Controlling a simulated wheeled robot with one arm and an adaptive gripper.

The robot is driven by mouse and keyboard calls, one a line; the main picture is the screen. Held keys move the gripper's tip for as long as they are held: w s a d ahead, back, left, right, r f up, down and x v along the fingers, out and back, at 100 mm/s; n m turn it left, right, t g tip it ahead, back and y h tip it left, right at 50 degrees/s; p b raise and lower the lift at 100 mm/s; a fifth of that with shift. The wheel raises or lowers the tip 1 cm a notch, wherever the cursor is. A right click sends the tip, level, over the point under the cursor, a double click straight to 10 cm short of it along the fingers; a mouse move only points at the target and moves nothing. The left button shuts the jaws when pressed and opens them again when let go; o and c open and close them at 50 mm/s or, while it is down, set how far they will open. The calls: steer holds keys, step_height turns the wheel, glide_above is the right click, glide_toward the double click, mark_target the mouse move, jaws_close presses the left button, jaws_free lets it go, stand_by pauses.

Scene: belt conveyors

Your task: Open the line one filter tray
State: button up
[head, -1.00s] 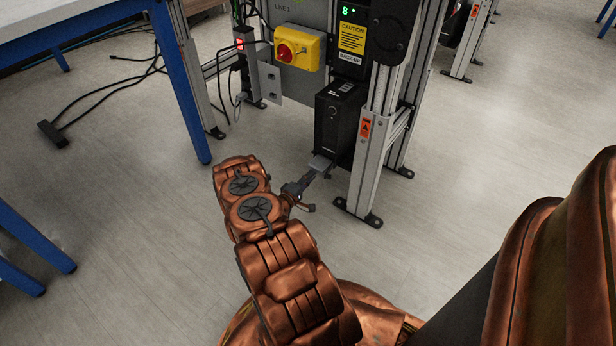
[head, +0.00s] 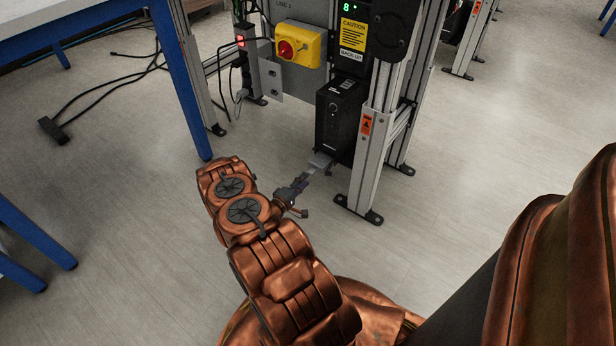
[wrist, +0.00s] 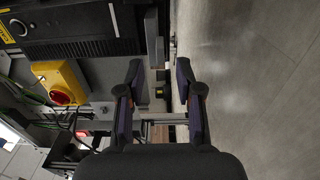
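The line one cabinet bears a black box (head: 340,118) under the caution label. A small grey plate (head: 320,161) juts out at the box's lower left edge and may be the filter tray. In the wrist view a grey bar (wrist: 152,38) lies along the edge of the black housing (wrist: 85,22). My gripper (head: 306,176) is low over the floor, just in front of the plate. In the wrist view my gripper (wrist: 160,98) is open, with nothing between its fingers.
A yellow box with a red switch (head: 299,47) is above left of the black box. Metal frame posts (head: 371,165) stand to its right. A blue table leg (head: 180,85) and cables (head: 95,92) are at the left. The floor in front is clear.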

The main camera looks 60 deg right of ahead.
steer(key=a, duration=0.7)
steer(key=shift+w+a, duration=0.15)
steer(key=shift+w, duration=0.3)
